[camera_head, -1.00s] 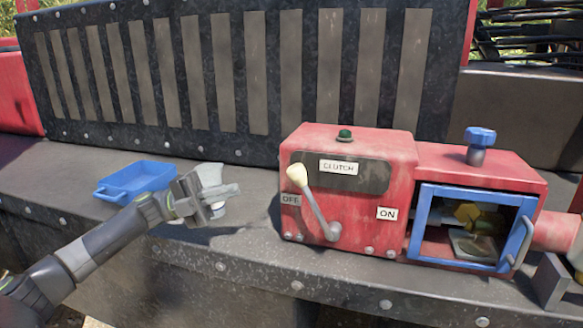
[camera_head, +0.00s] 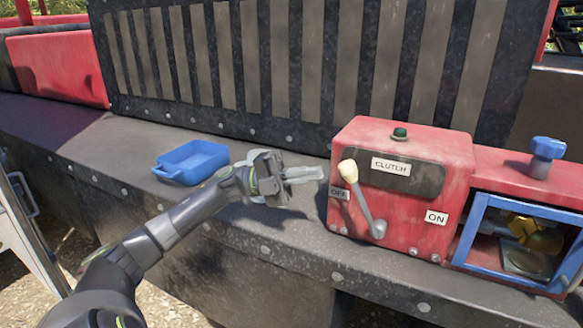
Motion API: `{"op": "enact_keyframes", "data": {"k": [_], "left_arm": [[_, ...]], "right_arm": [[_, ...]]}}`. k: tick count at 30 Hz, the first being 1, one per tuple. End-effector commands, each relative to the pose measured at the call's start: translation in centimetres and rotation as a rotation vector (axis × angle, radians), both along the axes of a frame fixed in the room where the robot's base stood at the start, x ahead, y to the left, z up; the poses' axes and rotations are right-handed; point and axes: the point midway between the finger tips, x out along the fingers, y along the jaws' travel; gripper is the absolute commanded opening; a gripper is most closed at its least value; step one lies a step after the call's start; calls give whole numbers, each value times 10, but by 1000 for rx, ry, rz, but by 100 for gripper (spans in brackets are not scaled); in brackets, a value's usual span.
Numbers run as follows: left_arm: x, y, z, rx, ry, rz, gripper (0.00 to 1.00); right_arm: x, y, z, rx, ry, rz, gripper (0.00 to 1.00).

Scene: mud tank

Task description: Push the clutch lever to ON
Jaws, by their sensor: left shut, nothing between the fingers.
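The clutch lever (camera_head: 363,203) is a grey arm with a cream knob (camera_head: 347,172) on the front of the red clutch box (camera_head: 408,222). It leans up and left, with its knob just above the OFF label (camera_head: 339,193). The ON label (camera_head: 436,217) is at the right of the same face. My left gripper (camera_head: 322,173) is shut and empty. My right gripper is not in view.
A blue tray (camera_head: 190,162) sits on the dark ledge (camera_head: 130,147) left of my gripper. A blue-framed compartment (camera_head: 468,228) with a yellow part inside and a blue knob (camera_head: 547,149) on top adjoins the box at right. A slatted dark panel (camera_head: 320,60) rises behind.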

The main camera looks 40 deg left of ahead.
Motion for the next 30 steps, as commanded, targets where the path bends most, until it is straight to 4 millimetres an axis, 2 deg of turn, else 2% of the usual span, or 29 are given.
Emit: {"op": "enact_keyframes", "data": {"k": [1, 3, 9, 23, 30], "left_arm": [[3, -8, 7, -4, -2, -2, 0], [7, -15, 9, -4, -2, -2, 0], [13, -28, 10, -1, 0, 0, 0], [14, -29, 10, 4, 1, 0, 0], [14, -28, 17, 57, 13, 0, 0]], "right_arm": [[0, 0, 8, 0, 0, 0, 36], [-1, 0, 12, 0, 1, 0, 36], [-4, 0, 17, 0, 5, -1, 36], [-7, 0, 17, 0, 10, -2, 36], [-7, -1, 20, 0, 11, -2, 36]]}}
